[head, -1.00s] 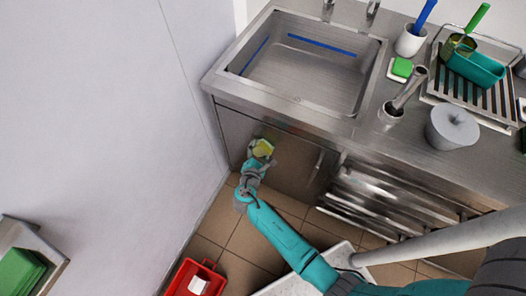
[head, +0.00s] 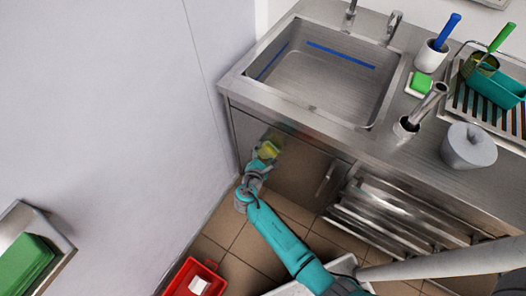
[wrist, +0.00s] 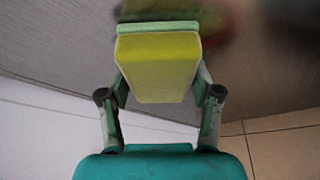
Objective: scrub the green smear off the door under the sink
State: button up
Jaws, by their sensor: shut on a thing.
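The door under the sink (head: 300,172) is brushed metal with a handle at its right. A blurred greenish and reddish smear (head: 275,136) shows near its top, just above my gripper (head: 265,158). The smear also shows in the wrist view (wrist: 222,20), partly hidden behind the sponge. My gripper is shut on a yellow sponge (wrist: 157,70) with a green layer on its far side. The sponge (head: 269,150) is held at the upper part of the door. I cannot tell whether it touches the surface.
The sink basin (head: 325,75) is above the door. A rack of metal shelves (head: 390,212) stands open to the right. A pale wall (head: 130,100) is close on the left. A red bin (head: 190,277) is on the tiled floor. Counter items stand at right.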

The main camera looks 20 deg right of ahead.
aim_at(272, 157)
jog(key=shift+s+d, duration=1.1)
jog(key=shift+s, duration=0.2)
jog(key=shift+s+d, duration=0.65)
jog(key=shift+s, duration=0.3)
jog(key=shift+s+d, duration=0.65)
jog(key=shift+s, duration=0.35)
jog(key=shift+s+d, duration=0.65)
jog(key=shift+s, duration=0.3)
jog(key=shift+w, duration=0.15)
jog(key=shift+w+a+r, duration=0.1)
jog(key=shift+w+a, duration=0.25)
jog(key=shift+w, duration=0.2)
jog(key=shift+w+a+r, duration=0.1)
jog(key=shift+w+a, duration=0.2)
jog(key=shift+w, duration=0.2)
jog(key=shift+w+a, duration=0.15)
jog(key=shift+w, duration=0.1)
jog(key=shift+c, duration=0.6)
jog(key=shift+w+a, duration=0.35)
jog(key=shift+w, duration=0.2)
jog(key=shift+w+a+f, duration=0.1)
jog(key=shift+w+a, duration=1)
jog(key=shift+w, duration=0.25)
jog(key=shift+w+a+f, duration=0.1)
jog(key=shift+w+a, duration=0.95)
jog(key=shift+w, duration=0.25)
